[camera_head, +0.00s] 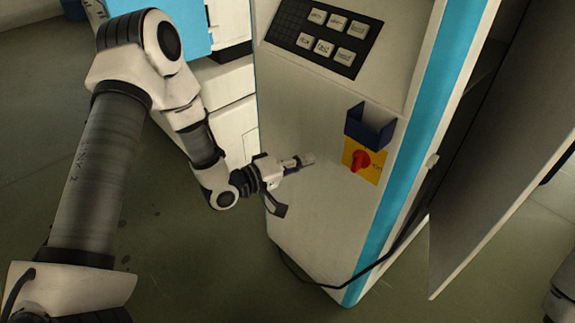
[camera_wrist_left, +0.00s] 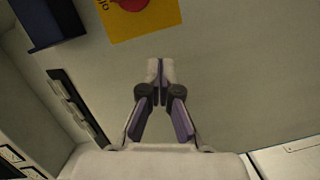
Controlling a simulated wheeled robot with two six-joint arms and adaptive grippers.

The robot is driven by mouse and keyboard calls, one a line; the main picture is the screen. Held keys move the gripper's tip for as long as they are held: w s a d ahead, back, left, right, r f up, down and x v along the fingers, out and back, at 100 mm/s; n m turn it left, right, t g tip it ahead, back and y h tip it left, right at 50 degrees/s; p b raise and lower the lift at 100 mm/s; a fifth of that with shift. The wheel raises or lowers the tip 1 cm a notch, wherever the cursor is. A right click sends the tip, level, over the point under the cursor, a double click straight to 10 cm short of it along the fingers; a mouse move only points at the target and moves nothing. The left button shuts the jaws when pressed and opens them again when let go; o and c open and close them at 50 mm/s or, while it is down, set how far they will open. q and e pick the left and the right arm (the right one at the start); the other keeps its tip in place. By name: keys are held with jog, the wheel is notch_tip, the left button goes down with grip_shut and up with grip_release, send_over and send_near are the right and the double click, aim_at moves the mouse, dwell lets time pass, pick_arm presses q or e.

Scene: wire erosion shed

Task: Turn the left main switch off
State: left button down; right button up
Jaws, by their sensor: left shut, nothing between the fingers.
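The main switch is a red rotary knob (camera_head: 360,161) on a yellow plate (camera_head: 374,174), on the pale front panel of the machine cabinet. In the left wrist view the knob (camera_wrist_left: 130,3) is cut off by the top edge, on its yellow plate (camera_wrist_left: 150,24). My left gripper (camera_head: 308,160) is shut and empty, to the left of the knob and apart from it. In the wrist view its closed fingertips (camera_wrist_left: 160,66) point toward the panel below the yellow plate. The knob's exact angle is hard to read. My right gripper is not seen.
A dark blue open holder (camera_head: 370,128) sits just above the yellow plate. A black keypad panel (camera_head: 322,37) with pale buttons is higher up. A black cable (camera_head: 345,284) runs along the cabinet's lower edge. A dark open door (camera_head: 500,160) stands at the right.

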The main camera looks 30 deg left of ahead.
pick_arm(q)
jog(key=v, duration=0.4)
jog(key=shift+s+d, duration=0.15)
jog(key=shift+d, duration=0.15)
